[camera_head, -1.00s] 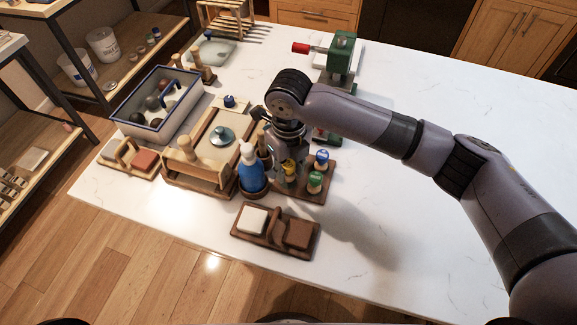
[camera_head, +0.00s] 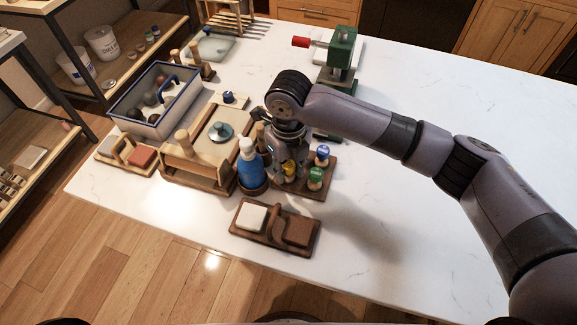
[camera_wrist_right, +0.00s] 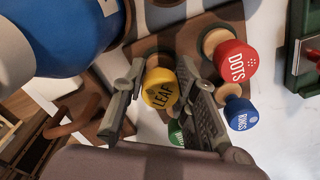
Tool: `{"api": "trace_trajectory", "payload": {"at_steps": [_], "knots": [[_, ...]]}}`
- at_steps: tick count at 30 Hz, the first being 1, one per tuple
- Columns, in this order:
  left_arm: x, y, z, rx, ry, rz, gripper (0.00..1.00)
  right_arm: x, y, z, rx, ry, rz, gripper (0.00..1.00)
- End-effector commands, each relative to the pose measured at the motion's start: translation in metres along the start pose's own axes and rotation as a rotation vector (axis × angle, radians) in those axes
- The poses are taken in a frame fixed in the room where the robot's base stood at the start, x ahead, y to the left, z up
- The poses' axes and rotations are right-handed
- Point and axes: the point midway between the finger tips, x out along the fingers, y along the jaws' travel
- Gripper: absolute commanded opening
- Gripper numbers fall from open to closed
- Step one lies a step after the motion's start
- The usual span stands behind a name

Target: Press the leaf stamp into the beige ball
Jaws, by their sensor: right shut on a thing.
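The leaf stamp (camera_wrist_right: 160,88) has a round yellow top marked LEAF. It stands on a brown wooden stamp rack, and its yellow also shows in the head view (camera_head: 289,170). My right gripper (camera_wrist_right: 160,73) has one finger on each side of the stamp and is shut on it. In the head view the right gripper (camera_head: 289,160) hides part of the rack. A blue-rimmed white bin (camera_head: 128,125) at the left holds several balls, mostly dark; I cannot pick out the beige ball for sure. My left gripper is not in view.
The red DOTS stamp (camera_wrist_right: 235,61), blue RINGS stamp (camera_wrist_right: 241,113) and a green stamp (camera_head: 315,175) stand close by. A green press (camera_head: 341,50) stands behind. The counter at right is clear.

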Motion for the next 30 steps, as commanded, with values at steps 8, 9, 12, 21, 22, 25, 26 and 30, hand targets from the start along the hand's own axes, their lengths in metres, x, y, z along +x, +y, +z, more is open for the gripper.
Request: {"api": "trace_trajectory", "payload": {"at_steps": [8, 9, 12, 21, 22, 25, 26, 30], "knots": [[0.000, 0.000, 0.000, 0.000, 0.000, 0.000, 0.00, 0.003, 0.000, 0.000, 0.000, 0.000, 0.000, 0.34], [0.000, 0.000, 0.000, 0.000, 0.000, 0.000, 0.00, 0.003, 0.000, 0.000, 0.000, 0.000, 0.000, 0.37], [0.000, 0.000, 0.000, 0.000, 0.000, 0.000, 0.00, 0.003, 0.000, 0.000, 0.000, 0.000, 0.000, 0.43], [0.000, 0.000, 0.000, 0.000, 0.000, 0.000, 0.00, 0.003, 0.000, 0.000, 0.000, 0.000, 0.000, 0.50], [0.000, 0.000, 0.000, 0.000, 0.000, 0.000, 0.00, 0.003, 0.000, 0.000, 0.000, 0.000, 0.000, 0.50], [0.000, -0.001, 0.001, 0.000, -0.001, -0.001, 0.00, 0.001, 0.000, 0.000, 0.000, -0.001, 0.000, 0.50], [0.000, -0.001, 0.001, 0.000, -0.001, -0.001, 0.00, -0.001, 0.000, 0.000, 0.000, -0.001, 0.000, 0.50], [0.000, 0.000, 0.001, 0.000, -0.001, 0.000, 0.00, -0.020, -0.001, 0.001, 0.000, -0.004, 0.000, 0.50]]}}
